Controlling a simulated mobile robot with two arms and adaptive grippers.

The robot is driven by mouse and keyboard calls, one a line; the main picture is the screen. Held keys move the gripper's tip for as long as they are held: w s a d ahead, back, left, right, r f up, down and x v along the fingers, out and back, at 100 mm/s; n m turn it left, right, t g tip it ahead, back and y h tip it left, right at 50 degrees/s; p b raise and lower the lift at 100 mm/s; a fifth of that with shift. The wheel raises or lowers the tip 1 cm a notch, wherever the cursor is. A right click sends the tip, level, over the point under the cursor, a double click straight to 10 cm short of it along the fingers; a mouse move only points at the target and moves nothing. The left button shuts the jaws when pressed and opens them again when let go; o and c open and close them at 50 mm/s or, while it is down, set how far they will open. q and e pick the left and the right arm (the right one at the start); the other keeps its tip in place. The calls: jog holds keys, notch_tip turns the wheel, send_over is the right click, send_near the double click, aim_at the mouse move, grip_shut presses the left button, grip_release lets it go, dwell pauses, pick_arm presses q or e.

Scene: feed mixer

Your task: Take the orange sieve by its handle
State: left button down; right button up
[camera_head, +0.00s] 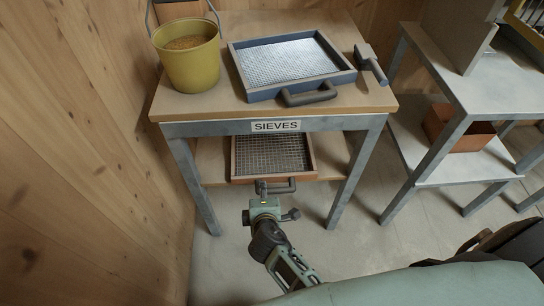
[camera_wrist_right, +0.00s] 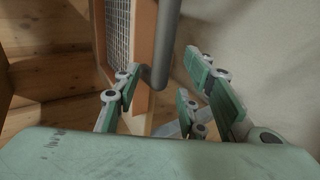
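The orange sieve (camera_head: 233,163) lies on the lower shelf of the table labelled SIEVES, its mesh facing up. Its dark grey handle (camera_head: 284,188) sticks out past the shelf's front edge. My right gripper (camera_head: 269,200) is at the handle. In the right wrist view the gripper (camera_wrist_right: 163,88) is open, and the end of the handle (camera_wrist_right: 166,40) shows between its spread green-padded fingers. The orange frame (camera_wrist_right: 145,45) is just beyond, close to the left finger. I cannot tell whether any finger touches the handle. My left gripper is not in view.
A blue-framed sieve (camera_head: 240,75), a yellow bucket (camera_head: 191,66) and a grey-handled tool (camera_head: 371,66) are on the tabletop (camera_head: 215,104). Table legs stand at both sides of the shelf. A wooden wall (camera_head: 80,150) is at left; another bench (camera_head: 480,95) at right.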

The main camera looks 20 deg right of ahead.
jog(key=shift+w+d+f, duration=0.15)
jog(key=shift+w+f, duration=0.15)
jog(key=shift+w, duration=0.1)
jog(key=shift+c, duration=0.5)
jog(key=shift+s+f, duration=0.1)
grip_shut()
